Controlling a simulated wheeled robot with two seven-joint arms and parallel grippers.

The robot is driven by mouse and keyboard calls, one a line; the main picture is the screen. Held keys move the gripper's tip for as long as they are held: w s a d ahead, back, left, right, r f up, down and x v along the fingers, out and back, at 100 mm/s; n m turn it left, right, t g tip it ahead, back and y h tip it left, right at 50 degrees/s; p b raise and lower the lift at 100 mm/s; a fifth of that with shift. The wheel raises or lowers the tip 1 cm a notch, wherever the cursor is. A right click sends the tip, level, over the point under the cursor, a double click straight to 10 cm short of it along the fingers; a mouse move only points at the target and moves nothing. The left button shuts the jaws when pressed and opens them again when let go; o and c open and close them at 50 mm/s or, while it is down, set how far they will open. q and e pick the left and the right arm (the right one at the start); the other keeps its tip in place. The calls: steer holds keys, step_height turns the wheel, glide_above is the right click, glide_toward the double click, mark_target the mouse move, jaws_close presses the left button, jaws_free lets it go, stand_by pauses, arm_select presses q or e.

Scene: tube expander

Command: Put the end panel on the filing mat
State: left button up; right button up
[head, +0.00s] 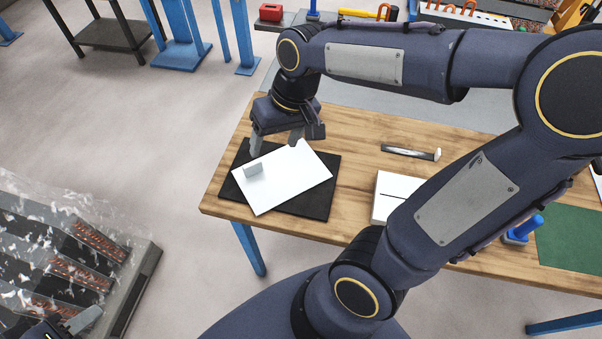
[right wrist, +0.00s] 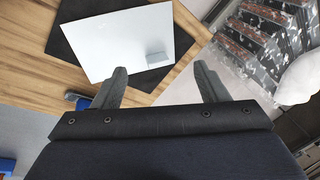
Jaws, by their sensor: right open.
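The end panel (head: 290,182) is a flat white plate with a small upright tab near one edge. It lies over the black filing mat (head: 316,207), turned askew to it, and one corner reaches slightly past the mat's front edge. In the right wrist view, the panel (right wrist: 125,42) covers much of the mat (right wrist: 66,43). My right gripper (head: 277,145) is open and empty, just above the panel's far side; its spread fingers (right wrist: 161,70) also show in the right wrist view. My left gripper (head: 75,324) is partly visible at the lower left, its jaws mostly cut off.
A plastic-wrapped crate (head: 135,275) stands at left. Bare wood surrounds the black mat.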

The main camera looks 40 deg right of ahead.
steer(key=s+a+t+y, duration=0.1)
steer(key=s+t, duration=0.2)
steer(key=s, duration=0.9)
steer(key=shift+t, duration=0.4)
